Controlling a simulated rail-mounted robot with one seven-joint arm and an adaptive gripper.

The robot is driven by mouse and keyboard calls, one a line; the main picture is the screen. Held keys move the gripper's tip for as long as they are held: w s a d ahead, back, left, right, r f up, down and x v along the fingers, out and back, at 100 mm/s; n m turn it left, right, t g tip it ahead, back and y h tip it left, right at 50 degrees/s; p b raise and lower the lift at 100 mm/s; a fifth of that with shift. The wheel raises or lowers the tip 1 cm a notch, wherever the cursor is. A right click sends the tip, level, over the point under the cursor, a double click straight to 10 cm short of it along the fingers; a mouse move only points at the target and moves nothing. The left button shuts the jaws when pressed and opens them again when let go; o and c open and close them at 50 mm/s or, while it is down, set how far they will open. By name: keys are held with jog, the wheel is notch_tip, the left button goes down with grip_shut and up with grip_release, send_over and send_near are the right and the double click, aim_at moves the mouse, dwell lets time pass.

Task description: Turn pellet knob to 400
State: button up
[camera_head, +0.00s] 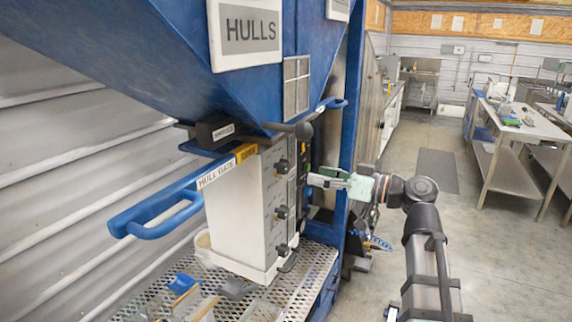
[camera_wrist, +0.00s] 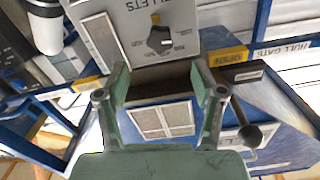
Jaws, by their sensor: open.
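The pellet knob (camera_wrist: 160,40) is a black dial with a pale mark on a light grey panel (camera_wrist: 195,15), below the partly cut-off word "PELLETS" in the wrist view. My gripper (camera_wrist: 160,72) has pale green fingers, open and empty. The knob appears between and beyond the fingertips, with no contact visible. In the head view my gripper (camera_head: 318,180) is at the right of the white control box (camera_head: 235,215). Several black knobs show on that box; I cannot tell there which is the pellet knob.
A blue hopper marked "HULLS" (camera_head: 150,45) hangs above the box. The blue hull gate handle (camera_head: 165,210) sticks out at left. A blue post (camera_head: 352,110) stands behind my gripper. A perforated metal platform (camera_head: 310,270) lies below. Open floor is to the right.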

aim_at(288, 168)
jog(key=p+x, duration=0.2)
jog(key=x, duration=0.7)
jog(key=shift+w+a, duration=0.15)
jog(key=shift+a, duration=0.15)
jog(key=c, duration=1.1)
